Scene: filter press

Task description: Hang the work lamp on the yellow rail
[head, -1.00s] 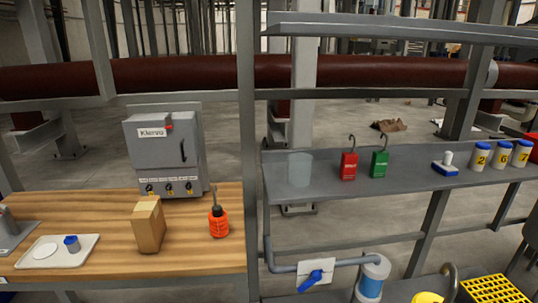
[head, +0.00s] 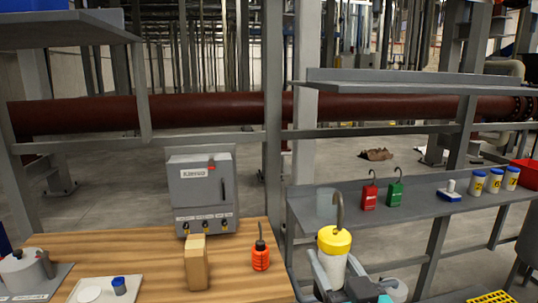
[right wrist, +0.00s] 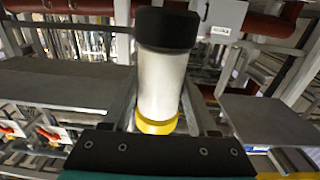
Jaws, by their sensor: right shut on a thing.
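The work lamp (head: 334,243) is a white cylinder with a yellow cap and a grey hook on top. In the head view it stands nearly upright at the bottom, right of centre, in front of the grey shelf. My right gripper (head: 337,268) is shut on its white body, with a finger on each side. In the right wrist view the lamp (right wrist: 163,82) shows its black end, white body and yellow band between the fingers. I cannot make out a yellow rail in either view. My left gripper is not in view.
The grey shelf (head: 430,212) holds a red padlock-like tag (head: 369,197), a green one (head: 395,194), a brush and several white jars. A wooden bench (head: 150,245) on the left carries a grey control box (head: 203,192), a tan block and an orange bottle. A higher shelf (head: 400,87) overhangs.

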